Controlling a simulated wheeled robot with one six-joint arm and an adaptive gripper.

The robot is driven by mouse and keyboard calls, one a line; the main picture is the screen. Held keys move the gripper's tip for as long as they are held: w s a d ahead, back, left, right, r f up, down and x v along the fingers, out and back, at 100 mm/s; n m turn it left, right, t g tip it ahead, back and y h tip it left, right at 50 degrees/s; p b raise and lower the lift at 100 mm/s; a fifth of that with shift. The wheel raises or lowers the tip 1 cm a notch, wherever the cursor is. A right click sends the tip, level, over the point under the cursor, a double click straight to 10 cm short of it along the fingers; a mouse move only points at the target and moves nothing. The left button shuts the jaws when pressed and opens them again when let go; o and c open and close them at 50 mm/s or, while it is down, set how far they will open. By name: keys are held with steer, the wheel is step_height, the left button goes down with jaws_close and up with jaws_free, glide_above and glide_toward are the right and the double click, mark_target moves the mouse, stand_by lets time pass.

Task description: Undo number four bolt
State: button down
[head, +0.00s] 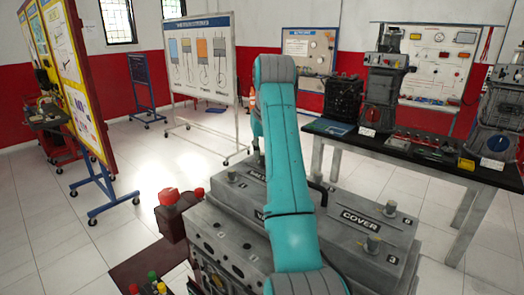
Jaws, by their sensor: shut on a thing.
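A grey engine trainer block (225,235) with a plate lettered COVER (362,220) fills the lower middle of the head view. Bolts stand upright on its top: one at the back left (232,174), one at the right (391,208) and one at the front right (373,243). Small numbers are marked beside them, but I cannot surely read a four. My teal arm crosses the middle of the block and hides part of its top, including part of the lettering. My gripper is hidden behind the arm, so its jaws and anything in them are not visible.
A black-topped bench (420,158) with engine models stands at the back right. A red-capped part (168,197) sits left of the block, with coloured buttons (155,285) at the lower left. Display boards (200,60) stand behind. The tiled floor at left is clear.

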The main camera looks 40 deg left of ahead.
steer(key=n, duration=0.2)
steer(key=n+g, duration=0.1)
steer(key=n, duration=0.1)
steer(key=n+g+y, duration=0.1)
steer(key=n, duration=0.1)
steer(key=shift+w+d+n, duration=0.15)
steer(key=shift+w+n, duration=0.15)
steer(key=n+g, duration=0.2)
steer(key=n, duration=0.3)
steer(key=shift+w, duration=0.15)
steer(key=shift+n+g, duration=0.4)
steer(key=shift+n, duration=0.3)
steer(key=c, duration=1.1)
jaws_free()
steer(key=shift+o, duration=0.2)
steer(key=shift+m, duration=0.4)
